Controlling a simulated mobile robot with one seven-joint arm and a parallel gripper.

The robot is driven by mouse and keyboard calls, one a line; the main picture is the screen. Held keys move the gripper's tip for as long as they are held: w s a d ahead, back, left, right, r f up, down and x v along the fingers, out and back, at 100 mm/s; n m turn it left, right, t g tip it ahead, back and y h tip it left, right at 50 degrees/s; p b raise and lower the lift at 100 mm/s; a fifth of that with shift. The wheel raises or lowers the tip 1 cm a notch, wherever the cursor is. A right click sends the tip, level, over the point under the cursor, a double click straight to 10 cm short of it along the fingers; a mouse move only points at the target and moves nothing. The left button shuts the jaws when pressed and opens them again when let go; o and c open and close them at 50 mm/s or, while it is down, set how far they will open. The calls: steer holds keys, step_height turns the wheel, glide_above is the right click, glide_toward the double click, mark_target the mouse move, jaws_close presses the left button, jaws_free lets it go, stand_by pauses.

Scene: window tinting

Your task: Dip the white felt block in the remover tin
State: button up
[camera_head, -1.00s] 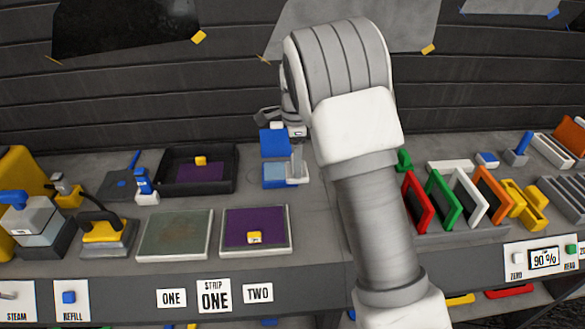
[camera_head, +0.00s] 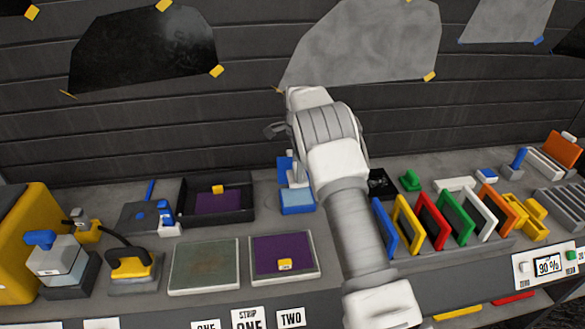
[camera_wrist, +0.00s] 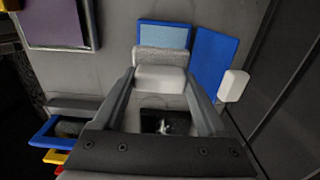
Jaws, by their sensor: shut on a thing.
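My gripper (camera_wrist: 160,82) is shut on a white block (camera_wrist: 160,77) with a grey-white felt pad (camera_wrist: 160,56) on its far end. In the wrist view the pad overlaps the near edge of the open blue tin (camera_wrist: 165,36), which has a light blue surface inside. The tin (camera_head: 298,205) stands on the bench in the head view, and my gripper (camera_head: 295,180) shows just above its back edge, partly hidden by my arm. Whether the felt touches the tin cannot be told.
A black tray (camera_head: 180,213) with purple film and two flat panels (camera_head: 205,268) (camera_head: 310,276) lie left of the tin. Coloured frames (camera_head: 430,221) stand in a row on the right. A small black item (camera_head: 381,184) lies behind my arm.

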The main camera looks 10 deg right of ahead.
steer(key=shift+w+f, duration=0.25)
steer(key=shift+f+b, duration=1.85)
steer(key=shift+f, duration=1)
steer(key=shift+f, duration=0.55)
steer(key=shift+r+p, duration=2.05)
steer(key=shift+r, duration=1.55)
steer(key=shift+s, duration=0.1)
